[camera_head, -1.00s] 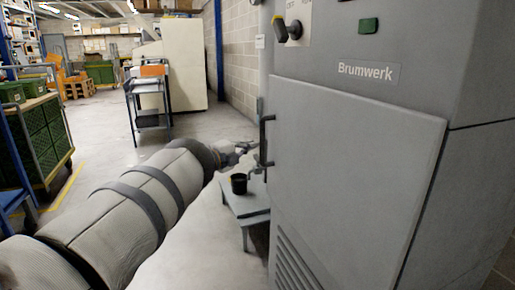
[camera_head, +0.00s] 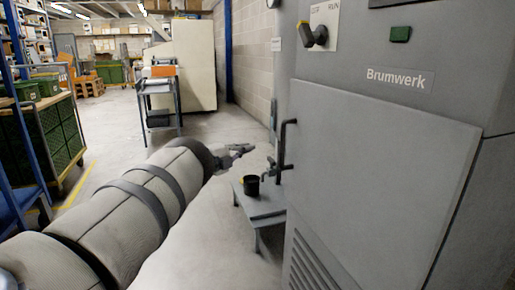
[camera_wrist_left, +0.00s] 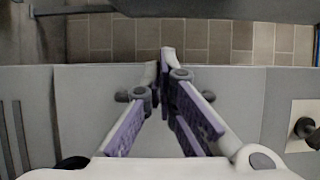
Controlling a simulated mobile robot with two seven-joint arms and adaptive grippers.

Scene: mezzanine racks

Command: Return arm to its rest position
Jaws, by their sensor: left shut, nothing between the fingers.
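My left arm reaches in from the lower left in the head view. My left gripper (camera_head: 246,149) is at its end, shut and empty, in the air to the left of the grey Brumwerk cabinet (camera_head: 375,180). In the wrist view the left gripper (camera_wrist_left: 166,55) shows its fingers meeting at the tips with nothing between them. The cabinet's door handle (camera_head: 283,150) is a little right of the gripper, apart from it. My right gripper is in neither view.
A low grey table (camera_head: 262,206) with a black cup (camera_head: 251,187) stands beside the cabinet. A cart (camera_head: 160,100) stands farther back, and a trolley of green crates (camera_head: 45,130) is at the left. The floor between them is clear.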

